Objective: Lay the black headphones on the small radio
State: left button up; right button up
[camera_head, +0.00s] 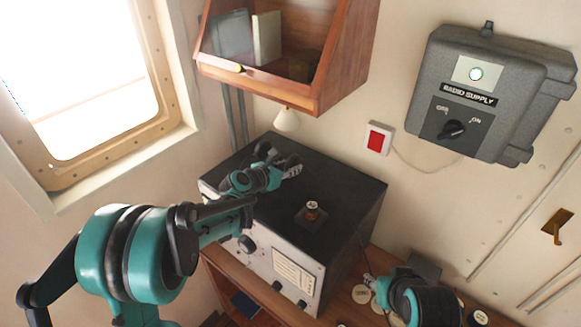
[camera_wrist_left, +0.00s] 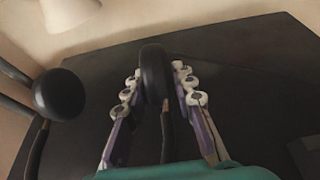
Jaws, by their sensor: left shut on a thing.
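The black headphones (camera_wrist_left: 58,95) show in the left wrist view, one round ear cup at left and another between the fingers. My left gripper (camera_wrist_left: 155,88) is shut on that second ear cup. In the head view the left gripper (camera_head: 289,169) is over the back of a black-topped radio set (camera_head: 345,185) with a pale front and knobs; the headphones (camera_head: 264,150) are dark there and hard to outline. I cannot tell whether they touch the top. A dark grey box (camera_head: 424,264) on the desk may be the small radio, partly hidden by my right arm. My right gripper's fingers are unclear.
The grey radio supply box (camera_head: 490,95) is on the wall. Several round lidded items lie on the wooden desk (camera_head: 345,300).

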pick_arm(q)
jog(key=shift+f+b, duration=0.45)
jog(key=o, duration=1)
jog(key=shift+o, duration=0.2)
jog(key=shift+s, duration=0.1)
